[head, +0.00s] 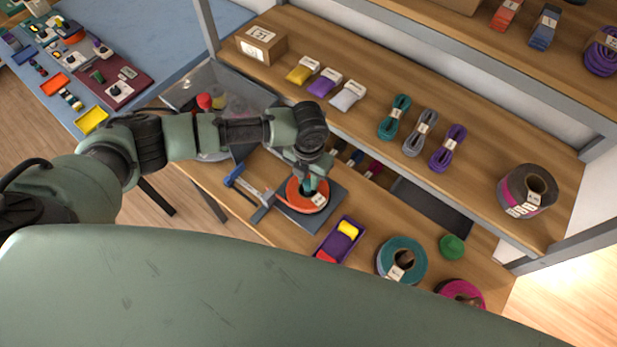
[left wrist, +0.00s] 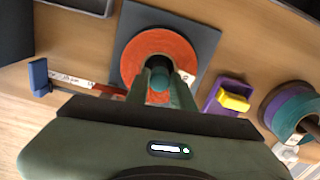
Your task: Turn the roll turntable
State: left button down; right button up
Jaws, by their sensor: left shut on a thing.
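An orange roll (head: 296,201) lies flat on a dark grey square base, the turntable (head: 335,197), on the wooden workbench. The roll has a pale label on its right side. In the left wrist view the orange roll (left wrist: 137,62) shows from above, on the grey base (left wrist: 203,42). My left gripper (head: 309,186) points down into the middle of the roll. Its fingers (left wrist: 160,88) are shut on the dark teal post (left wrist: 160,74) at the roll's centre. The lower part of the post is hidden. My right gripper is not in view.
A blue-handled tool (head: 247,190) lies just left of the base. A purple tray (head: 322,252) with yellow and red pieces, a teal roll (head: 411,250) and a magenta roll (head: 470,290) are to the right. A shelf (head: 400,85) with cord bundles stands behind.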

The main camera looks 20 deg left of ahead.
pick_arm(q)
jog(key=shift+s+f+m, duration=0.15)
jog(key=shift+s+m, duration=0.05)
jog(key=shift+m, duration=0.1)
dwell(0.4)
jog(key=c, duration=1.2)
grip_release()
jog(key=shift+w, duration=0.1)
jog(key=shift+r, duration=0.3)
notch_tip(320, 180, up, 6)
jog(key=shift+r+b, duration=0.15)
jog(key=shift+b, duration=0.9)
jog(key=shift+r, duration=0.55)
